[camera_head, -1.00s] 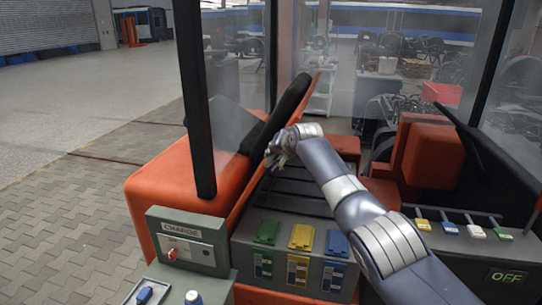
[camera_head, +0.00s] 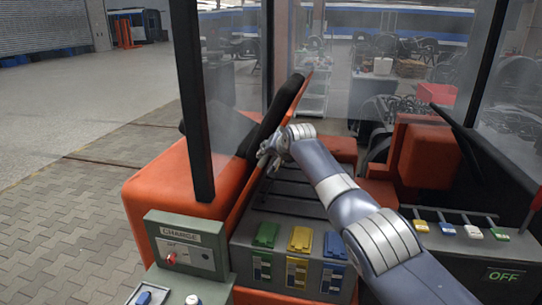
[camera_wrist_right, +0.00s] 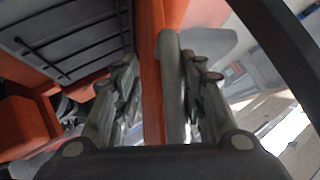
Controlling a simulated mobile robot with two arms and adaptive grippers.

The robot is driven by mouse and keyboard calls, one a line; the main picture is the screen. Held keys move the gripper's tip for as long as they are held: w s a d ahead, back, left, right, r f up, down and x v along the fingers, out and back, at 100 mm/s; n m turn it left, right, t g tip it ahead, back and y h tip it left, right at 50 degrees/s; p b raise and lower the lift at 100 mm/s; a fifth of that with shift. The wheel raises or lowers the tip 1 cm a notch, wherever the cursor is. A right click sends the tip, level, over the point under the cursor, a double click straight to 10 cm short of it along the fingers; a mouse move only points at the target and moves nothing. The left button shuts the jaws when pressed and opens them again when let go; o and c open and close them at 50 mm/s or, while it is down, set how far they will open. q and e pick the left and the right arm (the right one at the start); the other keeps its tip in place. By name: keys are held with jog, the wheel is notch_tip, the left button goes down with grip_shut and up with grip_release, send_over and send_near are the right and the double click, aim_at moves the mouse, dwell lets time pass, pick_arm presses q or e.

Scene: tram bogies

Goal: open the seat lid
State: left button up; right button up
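The seat lid (camera_head: 245,190) is an orange panel with a black cushion (camera_head: 268,118) on its left side. It stands raised and tilted beside the dark slatted seat base (camera_head: 290,190). My right gripper (camera_head: 266,161) is at the lid's right side, with its arm coming from the lower right. In the right wrist view, the two fingers of my right gripper (camera_wrist_right: 157,85) lie on either side of the lid's orange panel (camera_wrist_right: 150,75) and a grey rounded cushion edge (camera_wrist_right: 171,85). They look closed around it, though exact finger contact is hard to see. My left gripper is out of view.
A dark cab post (camera_head: 195,110) stands left of the lid. A grey charge box (camera_head: 187,243) and blue, yellow and green switches (camera_head: 299,240) are in front. An orange seat (camera_head: 428,155) is at the right. Open paved floor (camera_head: 60,215) lies left.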

jog(key=v, duration=1.2)
dwell(0.5)
notch_tip(320, 180, down, 20)
jog(key=d+g+b, duration=0.2)
jog(key=s+d+f+n+g+h+b, duration=0.15)
jog(key=s+f, duration=0.45)
jog(key=f, duration=0.7)
jog(key=s+d+f+b, duration=0.1)
jog(key=s+d+f, duration=0.35)
jog(key=f, duration=0.95)
jog(key=s+f+n+g+b, duration=0.1)
jog(key=s+f, duration=0.6)
jog(key=f, duration=0.6)
jog(key=s+d+f+n+g+b, duration=0.1)
jog(key=s+d+f, duration=0.1)
jog(key=s+f, duration=0.95)
jog(key=s+d+f+n+g+b, duration=0.1)
jog(key=s+d+f+g+b, duration=0.1)
jog(key=s+f, duration=0.95)
jog(key=s+d+f+n+g, duration=0.1)
jog(key=s+f, duration=0.2)
jog(key=s, duration=1.1)
jog(key=s+d+f+g+h+b, duration=0.1)
jog(key=s+f, duration=0.2)
jog(key=s, duration=1.2)
jog(key=shift+s+n, duration=0.25)
jog(key=shift+n, duration=0.1)
